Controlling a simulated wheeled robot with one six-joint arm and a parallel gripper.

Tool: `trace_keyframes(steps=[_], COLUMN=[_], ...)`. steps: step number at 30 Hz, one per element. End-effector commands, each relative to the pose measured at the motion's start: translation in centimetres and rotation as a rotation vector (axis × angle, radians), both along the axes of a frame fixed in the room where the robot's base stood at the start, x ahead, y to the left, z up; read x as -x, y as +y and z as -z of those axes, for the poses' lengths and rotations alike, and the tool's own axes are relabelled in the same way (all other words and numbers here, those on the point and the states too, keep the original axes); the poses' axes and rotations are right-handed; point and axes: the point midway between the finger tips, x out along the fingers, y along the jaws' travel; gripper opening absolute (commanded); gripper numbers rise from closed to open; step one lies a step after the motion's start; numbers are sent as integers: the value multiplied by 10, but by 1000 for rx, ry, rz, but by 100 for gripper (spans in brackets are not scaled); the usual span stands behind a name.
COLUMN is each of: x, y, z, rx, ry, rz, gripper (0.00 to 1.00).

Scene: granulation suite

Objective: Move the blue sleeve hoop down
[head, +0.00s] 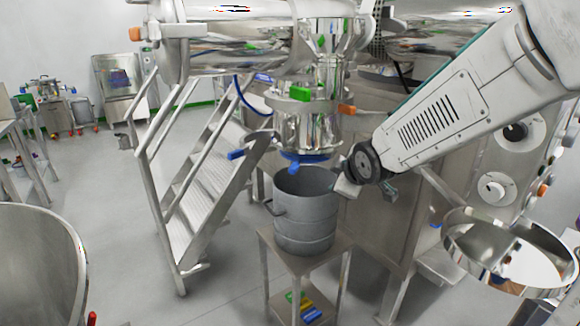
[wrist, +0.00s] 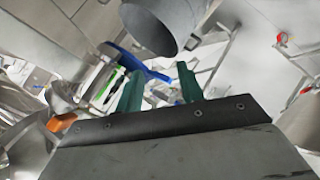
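The blue sleeve hoop (head: 305,157) sits at the bottom of the shiny steel outlet, just above the open top of a grey drum (head: 305,225). In the wrist view the blue hoop (wrist: 145,66) appears beyond and between my green fingers, and the drum (wrist: 158,28) is at the top. My gripper (wrist: 156,72) is open, with its fingers apart. I cannot tell any contact with the hoop. In the head view my wrist is right of the drum, and the fingers are mostly hidden.
A green handle (head: 300,92) and an orange handle (head: 346,109) are on the outlet above. The drum stands on a small steel stand (head: 328,263). Metal stairs (head: 197,195) are at left, and a round steel pan (head: 500,245) is at right.

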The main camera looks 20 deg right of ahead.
Motion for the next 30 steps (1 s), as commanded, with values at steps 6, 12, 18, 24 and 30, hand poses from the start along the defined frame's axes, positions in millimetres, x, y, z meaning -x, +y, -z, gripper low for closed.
trace_keyframes(steps=[6,12,18,24,30], x=[-86,-114,-119,-140,-171], y=[20,38,45,53,63], z=[29,45,49,48,49], rx=[261,421,482,488,487], ry=[-334,-595,-708,-723,-720], rz=[-333,-492,-536,-540,-539], gripper=[38,38,38,38,38])
